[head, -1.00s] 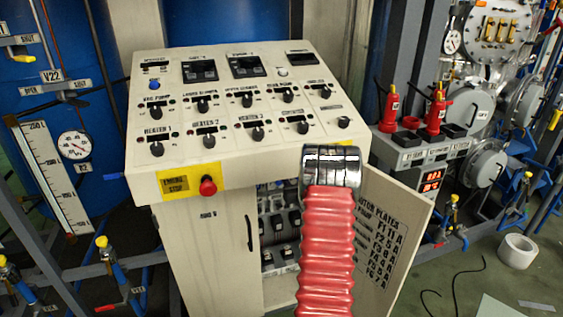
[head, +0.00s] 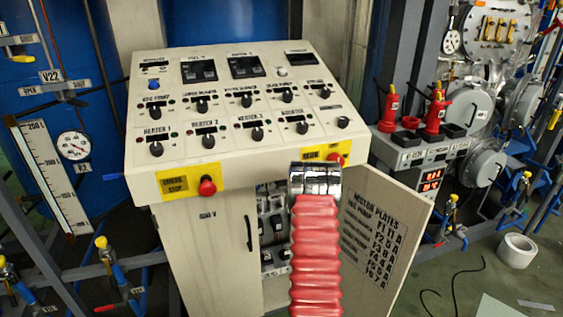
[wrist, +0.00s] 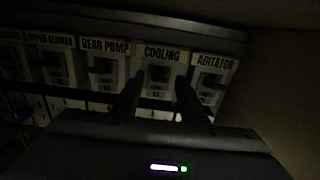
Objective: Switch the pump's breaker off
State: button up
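In the dim wrist view, a row of breakers hangs under name labels. The gear pump breaker (wrist: 103,70) is left of the centre. The cooling breaker (wrist: 158,75) is in front of my gripper (wrist: 157,92), whose two dark fingers are apart, one toward each side of it. Whether they touch it I cannot tell. The agitator breaker (wrist: 210,85) is to the right and the upper blower breaker (wrist: 55,70) to the left. Lever positions are too dark to read. In the head view, my gripper is hidden behind my red arm sleeve at the open cabinet.
The sloped control console (head: 235,125) has knobs and red emergency stops on yellow plates. Its right door (head: 375,235) stands open and carries a motor plates list. Breakers (head: 275,225) show in the cabinet opening. A tape roll (head: 517,250) lies on the floor to the right.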

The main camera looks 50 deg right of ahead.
jog(key=shift+w, duration=0.1)
jog(key=shift+c, duration=0.4)
grip_shut()
jog(key=shift+f, duration=0.1)
jog(key=shift+w+d+f+t+h, duration=0.1)
jog(key=shift+f+t+h, duration=0.9)
jog(key=shift+t, duration=0.45)
jog(key=shift+f+t+h, duration=0.8)
jog(key=shift+f+t, duration=0.3)
jog(key=shift+t, duration=0.35)
jog(key=shift+w+f+t, duration=0.1)
jog(key=shift+f+t, duration=0.05)
jog(key=shift+t, duration=0.15)
jog(key=shift+o, duration=0.4)
grip_release()
